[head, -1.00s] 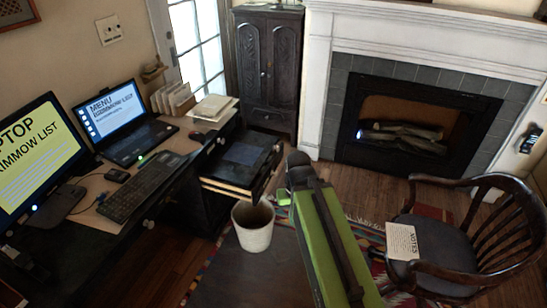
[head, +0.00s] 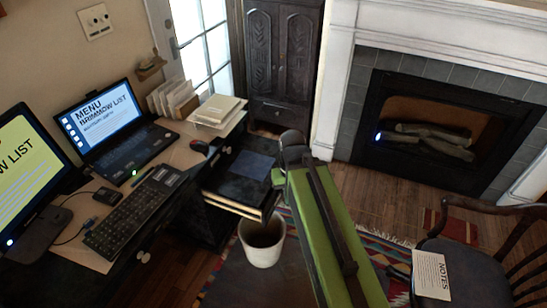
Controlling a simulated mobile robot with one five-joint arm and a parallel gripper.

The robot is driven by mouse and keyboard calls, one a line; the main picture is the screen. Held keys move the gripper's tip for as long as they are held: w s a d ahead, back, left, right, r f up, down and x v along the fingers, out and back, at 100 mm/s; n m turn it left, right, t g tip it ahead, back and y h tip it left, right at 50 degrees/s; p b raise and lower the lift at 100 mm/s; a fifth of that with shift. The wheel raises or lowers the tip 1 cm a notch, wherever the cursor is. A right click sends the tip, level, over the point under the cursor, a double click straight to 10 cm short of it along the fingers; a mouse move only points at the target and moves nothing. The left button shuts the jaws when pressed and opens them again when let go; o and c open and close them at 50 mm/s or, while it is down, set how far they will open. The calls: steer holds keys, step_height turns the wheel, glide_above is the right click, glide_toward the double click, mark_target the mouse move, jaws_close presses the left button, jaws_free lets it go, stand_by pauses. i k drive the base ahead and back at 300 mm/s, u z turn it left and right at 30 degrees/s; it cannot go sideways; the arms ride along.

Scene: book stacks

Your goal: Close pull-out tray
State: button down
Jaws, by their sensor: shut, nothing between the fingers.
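The pull-out tray (head: 228,181) is dark with a pale wooden edge. It sticks out from the right side of the desk (head: 85,288), with a bluish flat panel on top. My green arm reaches up from the bottom of the head view. My gripper (head: 292,142) is the dark end of the arm, at the tray's right end in the picture. It is shut and empty. I cannot tell whether it touches the tray; the arm hides part of the tray's outer end.
A white waste bin (head: 262,247) stands on the floor below the tray. A wooden chair (head: 460,270) with a notes sheet is at the right. A dark cabinet (head: 278,60) and a fireplace (head: 425,125) stand behind. A laptop (head: 110,125) and keyboard (head: 135,210) are on the desk.

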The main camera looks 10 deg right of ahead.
mark_target(243, 175)
steer(key=u, duration=0.65)
steer(key=i, duration=0.9)
steer(key=u, duration=0.65)
